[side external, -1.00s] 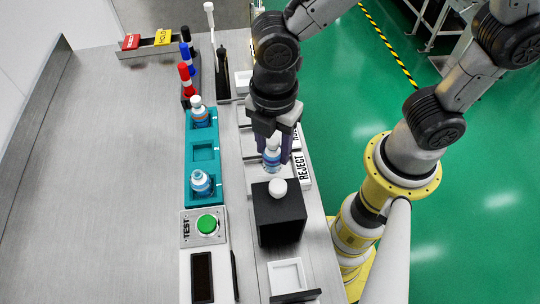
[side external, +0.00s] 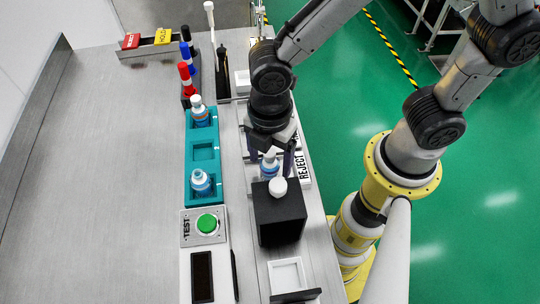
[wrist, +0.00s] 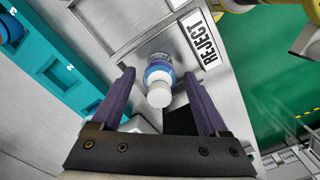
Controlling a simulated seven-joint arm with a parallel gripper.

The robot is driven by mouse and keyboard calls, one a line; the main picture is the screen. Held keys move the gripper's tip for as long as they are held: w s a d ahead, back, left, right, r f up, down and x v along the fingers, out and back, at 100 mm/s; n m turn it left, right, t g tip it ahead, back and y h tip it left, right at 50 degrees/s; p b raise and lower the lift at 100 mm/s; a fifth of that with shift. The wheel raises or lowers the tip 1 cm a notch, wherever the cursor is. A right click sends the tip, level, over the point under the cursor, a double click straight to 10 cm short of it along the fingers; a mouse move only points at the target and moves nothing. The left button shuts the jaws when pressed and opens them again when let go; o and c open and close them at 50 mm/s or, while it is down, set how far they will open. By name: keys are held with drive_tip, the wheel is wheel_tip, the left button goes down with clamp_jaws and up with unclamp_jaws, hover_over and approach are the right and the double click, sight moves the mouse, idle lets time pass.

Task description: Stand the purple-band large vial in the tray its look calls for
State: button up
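The vial (side external: 269,170) has a white cap and a blue-purple band. It stands beside the REJECT label (side external: 303,165), on or in the tray area there; its base is hidden. In the wrist view, the vial (wrist: 159,72) shows from above between my gripper's two purple fingers, with a gap on each side. My gripper (side external: 276,167) points down over it and is open. The REJECT label (wrist: 202,38) lies just right of the vial in the wrist view. The black block in front partly hides the vial in the side view.
The teal rack (side external: 204,153) at left holds two vials with an empty middle slot. A green TEST button (side external: 207,223), a white tray (side external: 287,275) and markers (side external: 186,75) stand nearby. The left bench is clear.

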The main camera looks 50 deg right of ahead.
wheel_tip(320, 180, up, 12)
drive_tip(key=shift+r, duration=0.25)
drive_tip(key=s+d+r+m+t, duration=0.2)
drive_tip(key=d+m, duration=0.7)
drive_tip(key=d, duration=0.1)
drive_tip(key=s+d+r+m+t, duration=0.1)
drive_tip(key=s+d+m+t, duration=0.2)
drive_tip(key=d+m, duration=0.7)
drive_tip(key=shift+s+r+t, duration=0.3)
drive_tip(key=shift+s+r, duration=0.05)
